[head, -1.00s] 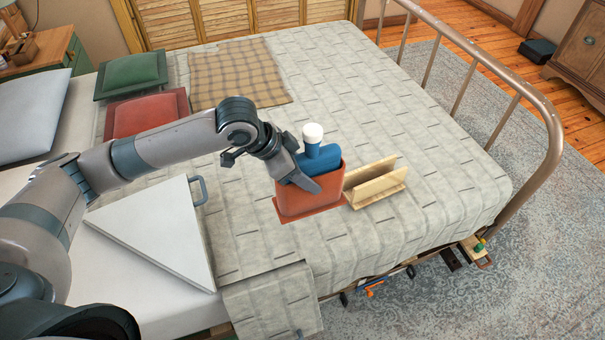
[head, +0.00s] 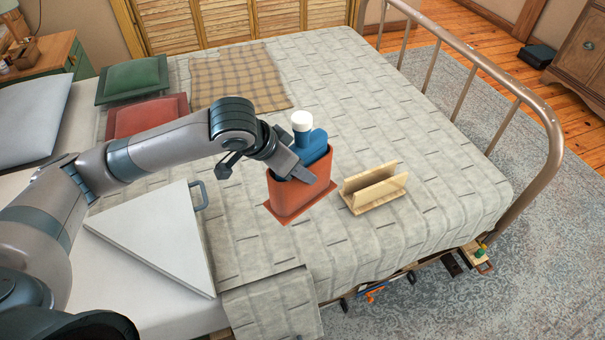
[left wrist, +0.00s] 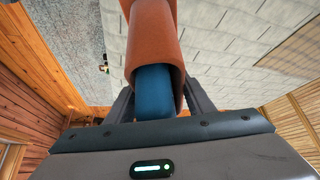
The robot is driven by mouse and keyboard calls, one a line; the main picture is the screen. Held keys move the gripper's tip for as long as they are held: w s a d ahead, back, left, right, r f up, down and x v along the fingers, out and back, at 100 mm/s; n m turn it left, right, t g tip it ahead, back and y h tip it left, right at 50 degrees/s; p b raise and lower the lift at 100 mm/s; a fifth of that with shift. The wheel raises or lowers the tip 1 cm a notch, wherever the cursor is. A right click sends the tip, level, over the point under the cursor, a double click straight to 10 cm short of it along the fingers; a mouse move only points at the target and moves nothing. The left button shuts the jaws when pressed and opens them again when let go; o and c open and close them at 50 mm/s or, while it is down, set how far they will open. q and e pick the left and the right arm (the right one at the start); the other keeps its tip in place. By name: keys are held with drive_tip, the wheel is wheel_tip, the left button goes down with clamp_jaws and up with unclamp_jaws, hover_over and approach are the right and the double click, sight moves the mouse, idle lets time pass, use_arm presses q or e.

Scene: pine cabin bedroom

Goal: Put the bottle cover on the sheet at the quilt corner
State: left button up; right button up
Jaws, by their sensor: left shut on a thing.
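The bottle cover (head: 296,200) is an orange-red sleeve with a flared base. A blue bottle (head: 313,148) with a white cap (head: 301,121) sticks out of its top. My left gripper (head: 303,170) is shut on the cover near its upper rim. The cover is slightly tilted and seems to be just above the quilt (head: 420,140). In the left wrist view the cover (left wrist: 152,35) and the blue bottle end (left wrist: 154,90) lie between the fingers. The white sheet (head: 170,318) shows at the front left, beside the quilt's front corner (head: 270,303). My right gripper is not in view.
A cream open-topped holder (head: 375,188) stands right of the cover. A white triangular panel (head: 150,235) with a grey handle lies to the left, by the sheet. Green (head: 133,77) and red (head: 145,113) cushions and a plaid cloth (head: 238,80) lie farther back. A metal footboard (head: 520,90) bounds the right.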

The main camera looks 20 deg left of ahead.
use_arm(q)
drive_tip(key=a+r+n+y, duration=0.1)
drive_tip(key=r+n, duration=0.1)
drive_tip(key=a+r+n+y, duration=0.1)
drive_tip(key=r+n, duration=0.1)
drive_tip(key=a+r+n+t+y, duration=0.1)
drive_tip(key=r+n, duration=0.1)
drive_tip(key=shift+s+a+r, duration=0.1)
drive_tip(key=shift+a+r, duration=0.15)
drive_tip(key=shift+a, duration=0.15)
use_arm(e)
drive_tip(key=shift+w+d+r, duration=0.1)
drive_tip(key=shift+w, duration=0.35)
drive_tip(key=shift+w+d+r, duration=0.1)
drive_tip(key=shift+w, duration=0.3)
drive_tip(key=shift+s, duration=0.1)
